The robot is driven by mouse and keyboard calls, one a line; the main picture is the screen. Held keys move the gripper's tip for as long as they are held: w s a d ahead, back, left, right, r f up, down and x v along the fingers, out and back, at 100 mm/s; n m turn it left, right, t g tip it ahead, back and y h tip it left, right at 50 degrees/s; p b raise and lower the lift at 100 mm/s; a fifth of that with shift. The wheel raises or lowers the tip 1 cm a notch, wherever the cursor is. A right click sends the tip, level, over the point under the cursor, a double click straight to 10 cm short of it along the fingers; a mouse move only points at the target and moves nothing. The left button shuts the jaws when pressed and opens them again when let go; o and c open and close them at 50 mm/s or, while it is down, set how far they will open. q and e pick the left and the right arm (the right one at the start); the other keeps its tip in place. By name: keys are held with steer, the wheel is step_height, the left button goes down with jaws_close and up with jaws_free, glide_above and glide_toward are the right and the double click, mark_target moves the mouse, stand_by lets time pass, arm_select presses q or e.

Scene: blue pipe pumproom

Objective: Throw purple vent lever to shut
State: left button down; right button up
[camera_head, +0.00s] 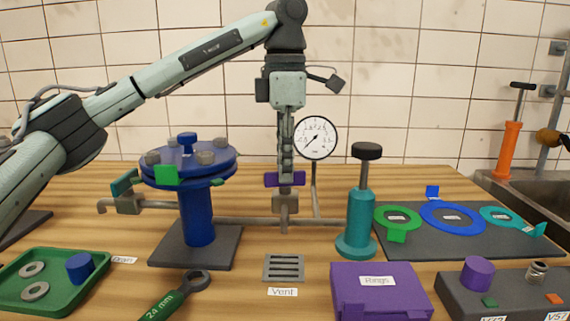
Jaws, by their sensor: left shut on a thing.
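The purple vent lever (271,180) sits on top of a small grey valve (285,203), behind the slotted vent grate (284,268) and its "Vent" label. Its purple part shows on both sides of my fingers and looks level, running left to right. My left gripper (286,174) points straight down from above and is shut on the purple vent lever. The fingers hide the lever's middle. My right gripper is not in view.
A blue flanged vessel (197,215) stands left of the valve, with a green-handled valve (127,187) beyond it. A pressure gauge (316,138) and a teal pump (356,215) stand close on the right. A purple "Rings" box (380,295) is in front.

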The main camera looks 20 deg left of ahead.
arm_select(q)
steer(key=shift+m, duration=1.1)
steer(key=c, duration=1.6)
jaws_free()
step_height(320, 180, up, 12)
